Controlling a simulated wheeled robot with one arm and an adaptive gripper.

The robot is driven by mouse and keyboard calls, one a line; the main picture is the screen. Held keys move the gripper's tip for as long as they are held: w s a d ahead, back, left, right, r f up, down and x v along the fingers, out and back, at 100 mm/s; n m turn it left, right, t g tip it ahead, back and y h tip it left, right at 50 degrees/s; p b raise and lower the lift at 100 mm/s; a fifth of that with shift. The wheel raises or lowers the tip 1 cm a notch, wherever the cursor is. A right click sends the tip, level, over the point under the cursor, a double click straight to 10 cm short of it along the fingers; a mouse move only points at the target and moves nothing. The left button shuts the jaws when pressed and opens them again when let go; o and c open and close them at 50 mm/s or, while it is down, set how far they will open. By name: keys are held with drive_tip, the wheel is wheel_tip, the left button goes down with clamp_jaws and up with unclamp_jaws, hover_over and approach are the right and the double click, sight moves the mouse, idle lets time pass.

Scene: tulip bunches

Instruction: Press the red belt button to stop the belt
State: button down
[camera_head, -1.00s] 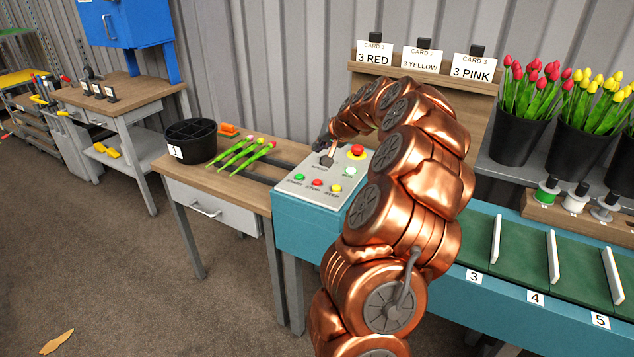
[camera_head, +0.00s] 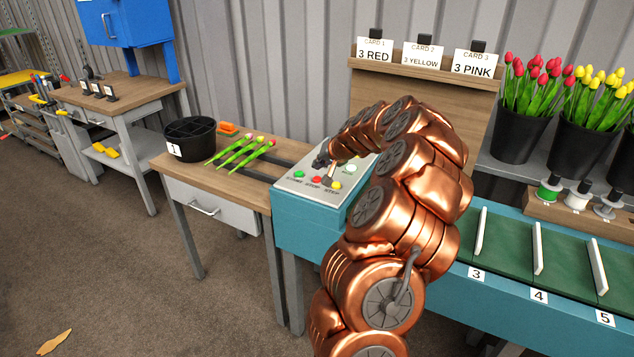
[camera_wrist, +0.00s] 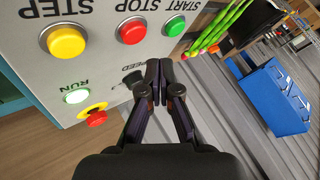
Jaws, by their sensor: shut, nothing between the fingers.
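The control panel (camera_head: 289,187) sits at the left end of the teal belt. Its red STOP button (camera_wrist: 131,31) lies between the green START button (camera_wrist: 174,25) and the yellow STEP button (camera_wrist: 66,40) in the wrist view; the red one also shows in the head view (camera_head: 315,180). A red mushroom button (camera_wrist: 96,118) on a yellow base is beside the lit RUN lamp (camera_wrist: 76,96); my arm hides it in the head view. My gripper (camera_wrist: 165,78) is shut and empty, over the panel by the SPEED label, apart from the STOP button in the picture.
Green belt (camera_head: 512,242) with white dividers runs right. Left of the panel, a wooden table (camera_head: 205,173) holds tulips (camera_head: 250,152) and a black bucket (camera_head: 190,140). Black pots of tulips (camera_head: 517,138) stand behind the belt. Cards stand on the back board.

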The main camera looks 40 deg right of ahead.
sight(319, 179)
drive_tip(key=shift+f+b, duration=0.3)
drive_tip(key=shift+f, duration=0.65)
idle(0.7)
drive_tip(key=shift+f+b, duration=0.35)
drive_tip(key=shift+b, duration=0.1)
drive_tip(key=shift+f+b, duration=0.4)
drive_tip(key=shift+f, duration=0.05)
idle(0.7)
drive_tip(key=shift+r, duration=0.9)
drive_tip(key=shift+r, duration=0.1)
drive_tip(key=shift+r+p, duration=0.85)
drive_tip(key=shift+r, duration=1.55)
drive_tip(key=shift+a, duration=0.1)
